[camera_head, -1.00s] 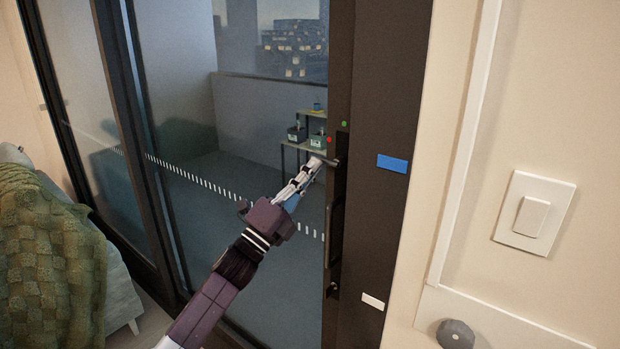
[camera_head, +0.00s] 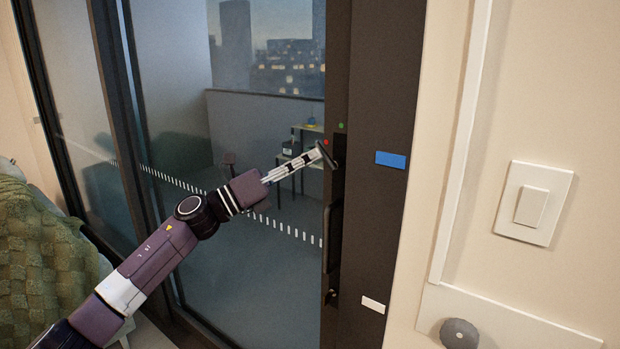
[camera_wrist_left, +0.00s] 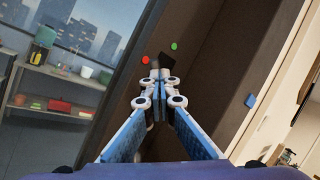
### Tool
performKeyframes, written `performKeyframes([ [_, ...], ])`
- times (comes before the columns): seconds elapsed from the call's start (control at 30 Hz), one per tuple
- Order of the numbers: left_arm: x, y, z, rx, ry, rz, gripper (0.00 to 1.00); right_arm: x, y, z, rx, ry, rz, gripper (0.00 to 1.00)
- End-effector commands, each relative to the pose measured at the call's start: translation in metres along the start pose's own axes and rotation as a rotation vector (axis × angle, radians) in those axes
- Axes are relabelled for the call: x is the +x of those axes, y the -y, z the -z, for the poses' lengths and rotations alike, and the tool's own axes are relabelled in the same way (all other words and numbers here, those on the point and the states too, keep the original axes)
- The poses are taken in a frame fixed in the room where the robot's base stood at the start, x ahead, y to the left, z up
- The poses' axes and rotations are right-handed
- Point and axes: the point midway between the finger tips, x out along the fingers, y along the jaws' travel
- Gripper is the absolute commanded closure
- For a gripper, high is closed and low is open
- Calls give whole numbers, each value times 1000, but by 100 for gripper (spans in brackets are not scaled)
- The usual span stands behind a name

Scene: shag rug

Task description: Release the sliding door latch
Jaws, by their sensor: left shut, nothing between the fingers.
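The sliding glass door (camera_head: 235,200) has a dark frame with a small black latch lever (camera_head: 327,156) on its right upright. The lever is tilted, its free end up and to the left, close to a red dot (camera_head: 325,142). A green dot (camera_head: 341,126) sits above and right of it. My left gripper (camera_head: 318,153) is shut and empty, its fingertips at the lever's free end. In the left wrist view the closed fingertips (camera_wrist_left: 159,74) are just below the dark lever (camera_wrist_left: 168,62) and seem to touch it. My right gripper is not in view.
A black vertical door handle (camera_head: 333,235) is below the latch. A blue label (camera_head: 391,159) and a white label (camera_head: 373,303) are on the dark frame. A light switch (camera_head: 533,204) is on the right wall. A green-blanketed sofa (camera_head: 40,260) stands left; shelves show behind the glass.

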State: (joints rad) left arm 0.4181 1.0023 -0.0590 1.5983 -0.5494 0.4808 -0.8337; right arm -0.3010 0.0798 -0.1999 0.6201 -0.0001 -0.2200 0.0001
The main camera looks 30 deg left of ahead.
Motion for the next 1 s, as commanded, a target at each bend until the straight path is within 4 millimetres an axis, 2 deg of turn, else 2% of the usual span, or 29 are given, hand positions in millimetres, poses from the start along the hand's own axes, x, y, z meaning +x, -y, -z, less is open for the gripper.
performKeyframes([
  [0.27, 5, 8, -6, 179, -118, 0, 100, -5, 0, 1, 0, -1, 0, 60],
  [0.67, 13, 19, -9, 420, -278, 1, 100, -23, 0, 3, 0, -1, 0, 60],
  [1.0, 10, 16, -4, 409, -273, 1, 100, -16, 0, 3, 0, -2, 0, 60],
])
